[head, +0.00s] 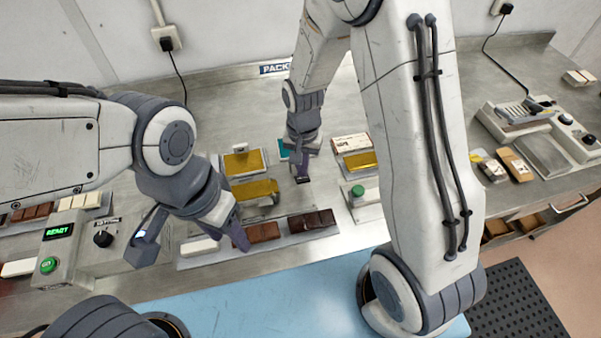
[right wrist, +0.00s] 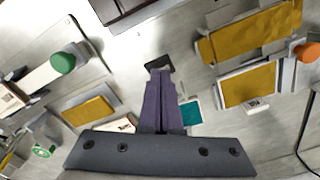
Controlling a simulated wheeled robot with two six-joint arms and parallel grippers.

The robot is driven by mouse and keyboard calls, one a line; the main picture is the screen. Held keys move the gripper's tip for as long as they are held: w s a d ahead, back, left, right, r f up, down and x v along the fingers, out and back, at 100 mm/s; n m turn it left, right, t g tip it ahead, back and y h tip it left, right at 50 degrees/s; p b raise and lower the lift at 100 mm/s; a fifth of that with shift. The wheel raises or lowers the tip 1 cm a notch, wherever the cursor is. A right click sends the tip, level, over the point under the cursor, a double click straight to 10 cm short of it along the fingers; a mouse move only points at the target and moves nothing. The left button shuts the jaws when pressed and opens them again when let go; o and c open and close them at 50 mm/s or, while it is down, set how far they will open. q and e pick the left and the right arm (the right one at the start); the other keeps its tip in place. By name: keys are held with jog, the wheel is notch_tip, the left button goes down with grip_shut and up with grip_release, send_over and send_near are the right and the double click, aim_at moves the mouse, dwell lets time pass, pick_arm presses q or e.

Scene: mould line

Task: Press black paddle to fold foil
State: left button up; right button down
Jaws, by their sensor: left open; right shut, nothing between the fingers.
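My right gripper (head: 302,176) is shut and empty, pointing down among the foil stations. It also shows in the right wrist view (right wrist: 160,74). The small black paddle (right wrist: 158,62) is right at its fingertips; I cannot tell whether they touch it. Gold foil (head: 255,189) lies left of this gripper, a second sheet (head: 243,162) behind it, and a third (head: 359,160) to the right. In the right wrist view, one foil (right wrist: 250,35) has a raised, uneven edge. My left gripper (head: 192,250) is open and empty over the front left of the tray.
A tray in front holds dark chocolate bars (head: 311,221) and a white bar (head: 199,246). A green button (head: 358,191) stands to the right. A control box (head: 62,250) with a lit display is at left. A teal card (right wrist: 190,113) lies near my right fingers.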

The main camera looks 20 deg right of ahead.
aim_at(302, 180)
dwell(0.4)
jog(key=shift+f+b, duration=2.25)
jog(key=shift+f, duration=0.8)
jog(key=shift+r+p, duration=4.5)
jog(key=shift+r, duration=0.65)
jog(key=s+a+r+n+b, duration=0.2)
jog(key=s+n, duration=0.2)
jog(key=s, duration=0.3)
jog(key=s+a+r+n+b, duration=0.3)
jog(key=s+n, duration=0.2)
jog(key=s, duration=0.2)
jog(key=s+a+r+n+y+b, duration=0.1)
jog(key=s+a+r+n+b, duration=0.1)
jog(key=s, duration=0.4)
jog(key=shift+s+a+r+n+b, duration=0.3)
jog(key=shift+s+a+r+n, duration=0.15)
jog(key=shift+n, duration=0.75)
jog(key=shift+w, duration=0.1)
